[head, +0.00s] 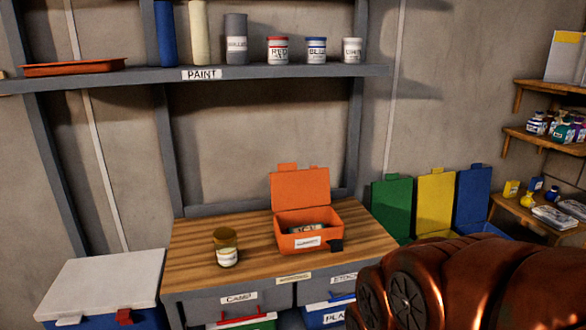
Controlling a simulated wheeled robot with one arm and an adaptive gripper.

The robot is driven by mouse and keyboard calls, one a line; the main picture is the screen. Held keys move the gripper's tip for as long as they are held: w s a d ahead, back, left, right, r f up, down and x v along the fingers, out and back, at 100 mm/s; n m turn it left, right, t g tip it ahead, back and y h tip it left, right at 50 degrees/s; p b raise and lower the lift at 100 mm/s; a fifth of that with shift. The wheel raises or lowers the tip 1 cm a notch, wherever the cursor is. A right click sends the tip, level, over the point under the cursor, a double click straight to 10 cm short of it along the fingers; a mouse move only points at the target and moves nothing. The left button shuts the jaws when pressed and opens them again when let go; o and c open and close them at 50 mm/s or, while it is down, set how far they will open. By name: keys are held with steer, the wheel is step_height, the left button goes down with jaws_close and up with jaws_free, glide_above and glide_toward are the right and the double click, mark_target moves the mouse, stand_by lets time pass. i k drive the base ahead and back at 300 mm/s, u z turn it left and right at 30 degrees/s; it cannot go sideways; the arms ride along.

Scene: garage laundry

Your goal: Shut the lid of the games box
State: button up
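An orange box (307,240) stands on the wooden workbench, with its lid (300,188) upright at the back, wide open. Some small pale contents (307,229) lie inside. A white label on its front is too small to read, so I cannot tell if this is the games box. Farther right stand a green lid (391,208), a yellow lid (435,203) and a blue lid (472,197), all raised; their boxes are mostly hidden by my copper-coloured arm. My arm fills the lower right. My gripper's fingers do not show.
A jar (226,256) stands left of the orange box on the workbench (190,255). A paint shelf (150,78) runs above. A white-lidded bin (105,285) is at left; wooden shelves (545,140) at right.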

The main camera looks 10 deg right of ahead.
mark_target(291, 188)
steer(key=u, duration=0.1)
steer(key=k, duration=0.45)
steer(key=z, duration=0.65)
steer(key=i, duration=0.65)
steer(key=u, duration=0.65)
steer(key=i, duration=0.6)
steer(key=u, duration=0.65)
